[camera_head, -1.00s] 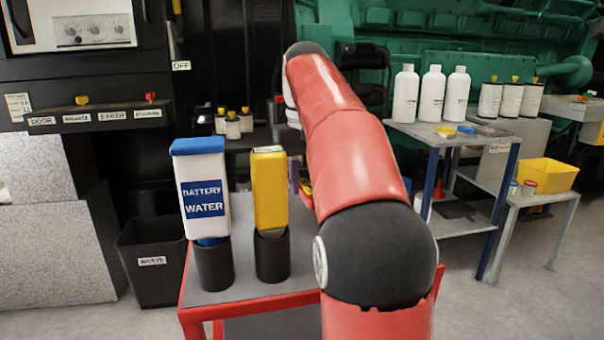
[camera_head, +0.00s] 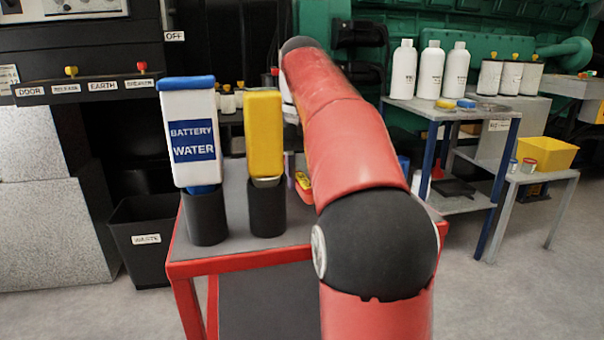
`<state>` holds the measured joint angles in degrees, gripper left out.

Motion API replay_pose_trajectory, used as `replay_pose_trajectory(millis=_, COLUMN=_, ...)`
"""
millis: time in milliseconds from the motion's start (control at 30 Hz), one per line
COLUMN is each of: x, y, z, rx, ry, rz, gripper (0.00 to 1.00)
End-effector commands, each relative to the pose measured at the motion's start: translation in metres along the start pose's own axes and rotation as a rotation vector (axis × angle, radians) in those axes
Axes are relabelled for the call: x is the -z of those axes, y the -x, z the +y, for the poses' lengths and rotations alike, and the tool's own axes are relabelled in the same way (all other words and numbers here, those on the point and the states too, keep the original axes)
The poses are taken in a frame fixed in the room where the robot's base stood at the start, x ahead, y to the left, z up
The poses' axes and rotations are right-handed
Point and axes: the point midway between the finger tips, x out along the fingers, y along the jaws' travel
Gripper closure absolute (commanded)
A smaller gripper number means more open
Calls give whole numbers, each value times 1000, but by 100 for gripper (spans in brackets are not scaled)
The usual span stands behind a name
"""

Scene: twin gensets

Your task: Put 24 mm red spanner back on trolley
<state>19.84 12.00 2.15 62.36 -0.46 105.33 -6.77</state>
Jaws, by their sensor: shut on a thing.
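The red trolley (camera_head: 240,260) with a grey top stands in front of me, left of my arm. My red arm reaches forward over its right side and hides much of that side. My gripper is hidden behind the arm, so its fingers and anything in them do not show. I cannot make out the 24 mm red spanner. A tiny red bit (camera_head: 275,71) shows left of the arm's far end, too small to identify.
On the trolley, a battery water bottle (camera_head: 192,135) and a yellow bottle (camera_head: 264,130) stand in black holders. A red and yellow item (camera_head: 304,182) lies by my arm. A waste bin (camera_head: 146,240) stands left. A shelf table (camera_head: 430,108) with white bottles and a yellow bin (camera_head: 546,153) are right.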

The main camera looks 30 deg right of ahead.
Motion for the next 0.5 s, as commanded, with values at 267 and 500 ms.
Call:
replay_pose_trajectory(millis=267, x=0, y=-1, z=0, rx=0, ry=0, rz=1, gripper=100)
replay_pose_trajectory(millis=500, x=0, y=-6, z=0, rx=0, ry=1, rz=2, gripper=100)
